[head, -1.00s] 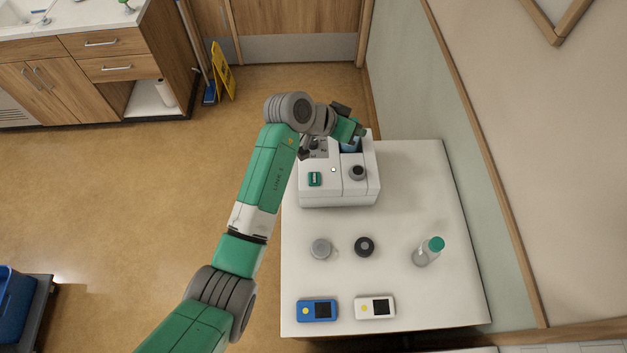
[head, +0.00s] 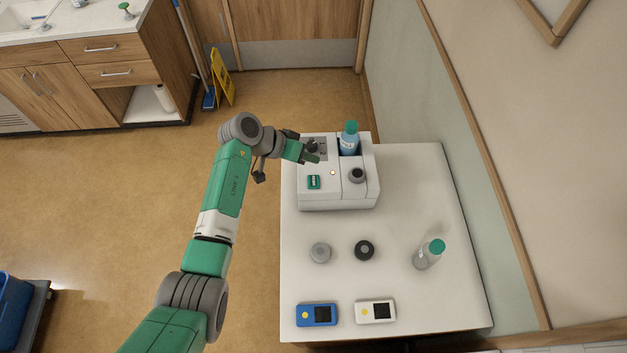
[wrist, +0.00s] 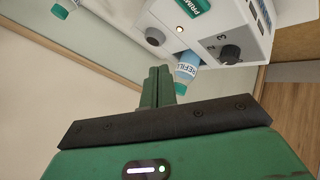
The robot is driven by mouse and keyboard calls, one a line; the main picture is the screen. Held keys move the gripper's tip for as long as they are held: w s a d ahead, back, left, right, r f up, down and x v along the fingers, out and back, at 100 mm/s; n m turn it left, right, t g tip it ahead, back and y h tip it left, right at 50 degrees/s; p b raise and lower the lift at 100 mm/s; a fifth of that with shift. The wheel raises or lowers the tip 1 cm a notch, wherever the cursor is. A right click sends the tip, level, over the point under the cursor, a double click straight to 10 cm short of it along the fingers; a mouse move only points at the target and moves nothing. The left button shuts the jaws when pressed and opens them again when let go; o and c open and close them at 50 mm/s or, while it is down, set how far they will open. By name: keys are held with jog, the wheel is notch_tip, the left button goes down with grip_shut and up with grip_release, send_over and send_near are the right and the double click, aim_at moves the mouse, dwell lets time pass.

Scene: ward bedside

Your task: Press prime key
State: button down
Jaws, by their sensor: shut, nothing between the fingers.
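The white dispenser unit (head: 310,200) stands at the far end of the white table. Its green prime key (head: 314,182) is on the top, front left; in the wrist view the key, lettered PRIME (wrist: 196,7), shows at the top edge. My gripper (head: 313,157) is above the unit's left part, behind the key in the head view and apart from it. Its fingers (wrist: 160,82) are shut and empty. A blue-labelled refill bottle (head: 349,142) with a green cap stands in the unit's rear recess; it also shows beyond my fingertips in the wrist view (wrist: 187,72).
The unit carries a dark knob (head: 357,175), a small lit lamp (head: 333,173) and a selector knob (wrist: 230,54). On the table are a grey cap (head: 320,252), a black cap (head: 364,250), a clear bottle (head: 428,255), a blue meter (head: 317,314) and a white meter (head: 376,311).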

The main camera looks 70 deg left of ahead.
aim_at(310, 182)
notch_tip(310, 182, down, 8)
jog(key=b, duration=0.6)
jog(key=shift+f, duration=0.1)
jog(key=shift+f, duration=0.15)
dwell(1.4)
jog(key=shift+f+b, duration=0.3)
jog(key=shift+b, duration=0.2)
jog(key=shift+f+b, duration=0.35)
jog(key=shift+f, duration=0.05)
dwell(0.3)
jog(key=shift+r, duration=0.1)
jog(key=shift+r+p, duration=0.7)
jog(key=shift+r, duration=0.05)
notch_tip(310, 182, up, 5)
jog(key=p, duration=0.4)
